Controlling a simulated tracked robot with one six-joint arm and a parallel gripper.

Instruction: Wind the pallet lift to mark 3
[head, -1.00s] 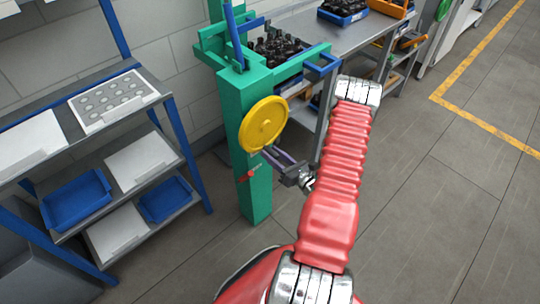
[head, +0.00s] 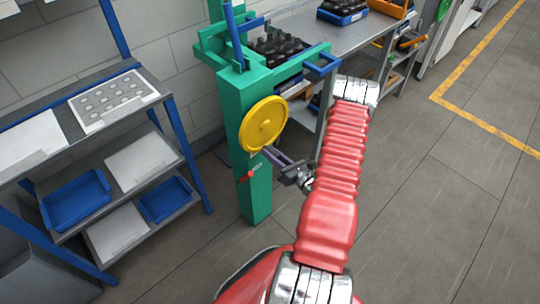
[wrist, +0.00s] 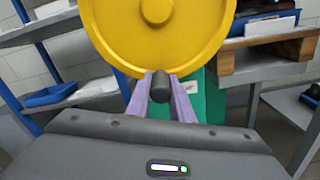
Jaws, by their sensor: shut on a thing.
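The pallet lift is a green post (head: 256,185) with a yellow handwheel (head: 263,124) on its side. The wheel also fills the top of the wrist view (wrist: 160,30). A dark handle (wrist: 158,80) sits at the wheel's lower rim. My gripper (head: 268,151) is at the wheel's lower edge; in the wrist view its two purple fingers (wrist: 159,90) are shut on the handle, one on each side. A small red pointer (head: 250,174) shows on the post below the wheel. I cannot read any mark numbers.
A crate of dark bottles (head: 280,50) sits at the lift's top. A grey shelf unit (head: 120,190) with blue bins (head: 78,200) stands at left. A workbench (head: 350,38) is behind at right. The floor (head: 450,220) at right is clear.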

